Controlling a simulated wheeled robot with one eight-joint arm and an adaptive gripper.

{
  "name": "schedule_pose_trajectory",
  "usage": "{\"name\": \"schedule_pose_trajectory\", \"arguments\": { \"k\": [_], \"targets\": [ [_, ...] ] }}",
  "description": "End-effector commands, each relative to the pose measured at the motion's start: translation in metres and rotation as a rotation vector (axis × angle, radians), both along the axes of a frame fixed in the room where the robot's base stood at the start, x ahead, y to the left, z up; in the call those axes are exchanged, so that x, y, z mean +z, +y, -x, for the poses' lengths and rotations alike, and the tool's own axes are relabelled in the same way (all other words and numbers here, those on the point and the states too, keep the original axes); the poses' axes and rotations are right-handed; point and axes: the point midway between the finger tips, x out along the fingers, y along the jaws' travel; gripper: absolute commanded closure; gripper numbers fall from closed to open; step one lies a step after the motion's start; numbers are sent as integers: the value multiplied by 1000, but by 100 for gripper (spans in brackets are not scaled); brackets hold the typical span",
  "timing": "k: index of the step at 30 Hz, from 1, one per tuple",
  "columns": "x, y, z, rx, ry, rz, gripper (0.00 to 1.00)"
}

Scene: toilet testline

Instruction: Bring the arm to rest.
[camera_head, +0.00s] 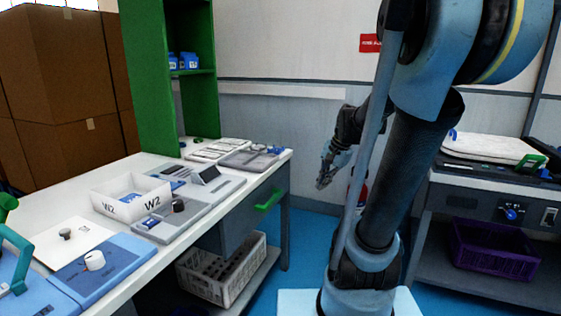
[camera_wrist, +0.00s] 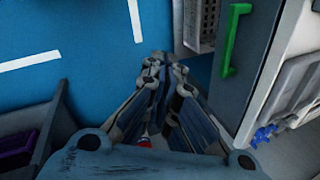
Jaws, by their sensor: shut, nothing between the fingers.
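My gripper (camera_head: 324,181) hangs in the gap between the two benches in the head view, pointing down, beyond my upright arm. In the wrist view my gripper (camera_wrist: 160,58) has its fingertips close together over the blue floor, with nothing between them. My arm (camera_head: 400,165) rises on the right of the head view and bends over at the top. Part of the wrist is hidden behind it.
The white workbench (camera_head: 150,165) on the left carries a W2 bin (camera_head: 130,198); its drawer has a green handle (camera_head: 269,200). A crate (camera_head: 220,268) sits below. The right bench holds a purple crate (camera_head: 495,250) on its lower shelf. Blue floor (camera_head: 305,235) lies between.

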Motion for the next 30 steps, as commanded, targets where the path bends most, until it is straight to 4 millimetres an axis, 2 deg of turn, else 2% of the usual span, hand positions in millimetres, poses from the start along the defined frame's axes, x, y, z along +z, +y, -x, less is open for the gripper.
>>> {"name": "schedule_pose_trajectory", "arguments": {
  "k": [1, 6, 18, 24, 30],
  "targets": [
    [-3, -1, 14, 41, -10, 26, 100],
    [-15, -7, 55, 190, -41, 114, 100],
    [-57, -28, 139, 545, -87, 314, 100],
    [-75, -37, 163, 671, -96, 383, 100],
    [-81, -41, 170, 717, -97, 408, 100]
  ]
}}
